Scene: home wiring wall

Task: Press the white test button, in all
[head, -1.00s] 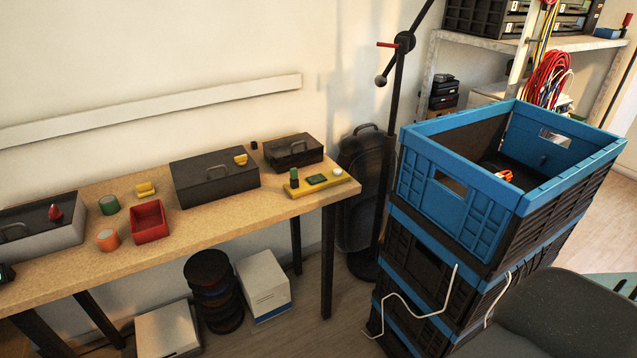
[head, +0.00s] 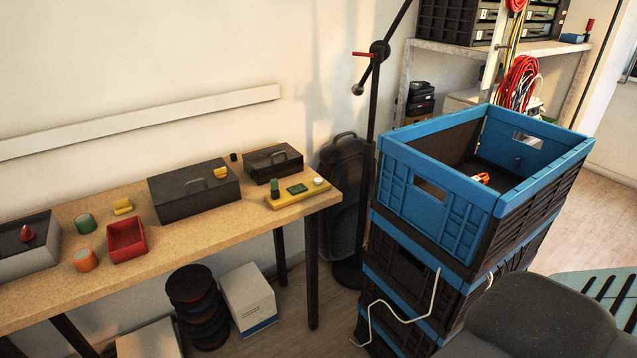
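A yellow test strip (head: 297,197) lies at the right end of the wooden workbench (head: 190,236). On it are a green upright block (head: 275,186), a flat green panel (head: 297,189) and a small round white button (head: 318,181) at its right end. The button's top is uncovered, with nothing touching it. Neither of my grippers shows in the head view.
A red bin (head: 127,239) and tape rolls sit further left on the bench. Stacked blue-and-black crates (head: 440,204) and a grey chair (head: 540,318) stand right of the bench. A black stand (head: 372,150) rises between.

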